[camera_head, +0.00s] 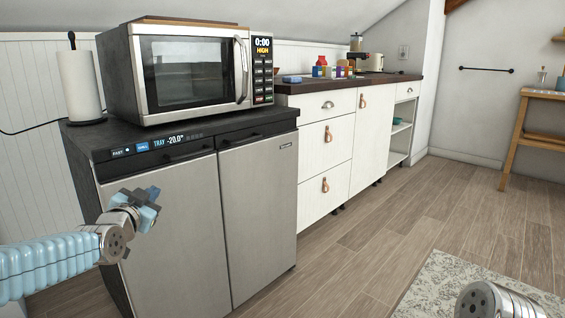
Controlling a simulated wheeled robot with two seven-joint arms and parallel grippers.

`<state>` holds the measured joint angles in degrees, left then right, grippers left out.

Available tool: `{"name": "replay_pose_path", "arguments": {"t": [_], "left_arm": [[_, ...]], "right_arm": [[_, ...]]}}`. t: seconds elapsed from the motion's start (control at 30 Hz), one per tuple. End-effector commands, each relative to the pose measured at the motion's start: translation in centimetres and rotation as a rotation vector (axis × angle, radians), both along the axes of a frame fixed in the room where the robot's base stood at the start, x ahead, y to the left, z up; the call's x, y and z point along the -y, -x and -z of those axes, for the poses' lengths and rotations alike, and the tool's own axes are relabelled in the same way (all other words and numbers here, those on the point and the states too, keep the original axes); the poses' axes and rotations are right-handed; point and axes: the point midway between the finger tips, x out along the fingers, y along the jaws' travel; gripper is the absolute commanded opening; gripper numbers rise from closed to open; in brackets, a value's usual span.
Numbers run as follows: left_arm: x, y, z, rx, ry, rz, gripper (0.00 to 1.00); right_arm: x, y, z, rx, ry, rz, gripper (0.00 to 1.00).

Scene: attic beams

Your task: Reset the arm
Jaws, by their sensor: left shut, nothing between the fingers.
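My left gripper (147,205) is at the end of the blue-sleeved arm that comes in from the left. It is shut and empty, in front of the upper left door of the low steel fridge (183,235). I cannot tell how far the gripper is from the door. Part of my right arm shows at the bottom right edge, but its gripper is out of the picture.
A microwave (187,70) and a paper towel roll (80,84) stand on the fridge's dark top. White cabinets (325,155) with a dark counter continue to the right. A wooden stand (520,130) is far right.

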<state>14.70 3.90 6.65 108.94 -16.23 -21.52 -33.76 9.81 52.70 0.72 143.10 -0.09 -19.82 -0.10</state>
Motion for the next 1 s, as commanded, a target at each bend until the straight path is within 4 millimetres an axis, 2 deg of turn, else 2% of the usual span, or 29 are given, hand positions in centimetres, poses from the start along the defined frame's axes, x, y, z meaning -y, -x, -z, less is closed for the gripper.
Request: {"name": "replay_pose_path", "arguments": {"t": [0.03, 0.13, 0.2, 0.27, 0.3, 0.37, 0.4, 0.47, 0.5, 0.6, 0.7, 0.8, 0.9, 1.0], "left_arm": [[1.5, -0.8, 3.5, -0.087, 0.062, 0.023, 0.0], [4.7, -0.9, 11.8, -0.269, 0.204, 0.052, 0.0], [7.1, 0.1, 17.5, -0.403, 0.299, 0.061, 0.0], [9.2, 1.8, 22.2, -0.52, 0.378, 0.06, 0.0], [10.6, 3.2, 25.1, -0.601, 0.428, 0.055, 0.0], [12.8, 5.8, 29.2, -0.723, 0.5, 0.044, 0.0], [14.2, 7.9, 31.7, -0.806, 0.546, 0.029, 0.0], [16.2, 11.5, 35.1, -0.933, 0.609, 0.002, 0.0], [17.4, 14.0, 37.0, -1.014, 0.646, -0.02, 0.0], [19.9, 20.5, 40.5, -1.202, 0.719, -0.083, 0.0], [21.5, 25.8, 42.5, -1.345, 0.765, -0.146, 0.0], [22.3, 29.5, 43.4, -1.438, 0.789, -0.196, 0.0], [22.6, 31.2, 43.8, -1.479, 0.799, -0.22, 0.0], [22.7, 31.4, 43.8, -1.484, 0.8, -0.222, 0.0]], "right_arm": [[0.0, 0.0, -1.4, 0.0, 0.0, -0.001, 0.43], [-0.1, 0.0, -2.8, 0.001, -0.001, -0.003, 0.43], [-0.2, 0.1, -3.7, 0.002, -0.001, -0.004, 0.43], [-0.2, 0.1, -4.6, 0.001, -0.001, -0.005, 0.43], [-0.2, 0.1, -5.1, 0.001, -0.001, -0.005, 0.43], [-0.3, 0.1, -5.9, 0.001, -0.002, -0.006, 0.43], [-0.3, 0.2, -6.5, 0.001, -0.002, -0.007, 0.43], [-0.4, 0.2, -7.3, 0.001, -0.002, -0.008, 0.43], [-0.4, 0.2, -7.8, 0.001, -0.002, -0.008, 0.43], [-0.5, 0.3, -8.9, 0.001, -0.002, -0.01, 0.43], [-0.5, 0.3, -9.7, 0.001, -0.002, -0.011, 0.43], [-0.6, 0.3, -10.1, 0.002, -0.003, -0.011, 0.43], [-0.6, 0.3, -10.2, 0.002, -0.003, -0.012, 0.43], [-0.6, 0.3, -10.2, 0.002, -0.003, -0.012, 0.43]]}}
